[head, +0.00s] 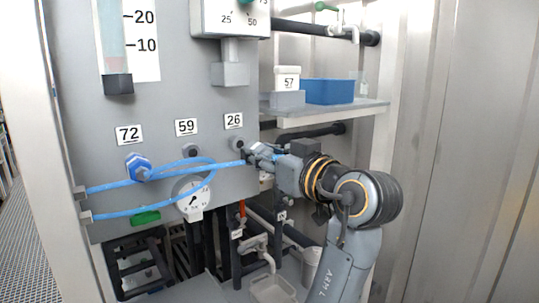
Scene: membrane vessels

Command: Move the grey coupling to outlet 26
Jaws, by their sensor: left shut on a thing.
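The plate "26" (233,120) is on the grey panel, with outlet 26 (237,143) just below it. My left gripper (252,157) is shut at the end of a straight blue hose (215,167), just below and right of that outlet. The grey coupling at this hose end is mostly hidden by the fingers. I cannot tell whether it touches the outlet. A blue coupling (138,166) sits on outlet 72, with a second, looping blue hose. My right gripper is not in view.
A pressure gauge (193,197) is below plate 59, behind the looping hose. A shelf (340,108) with a blue bin (329,91) and a white tub (286,79) is above my gripper. Pipes and valves are below; a bare metal wall (455,140) is right.

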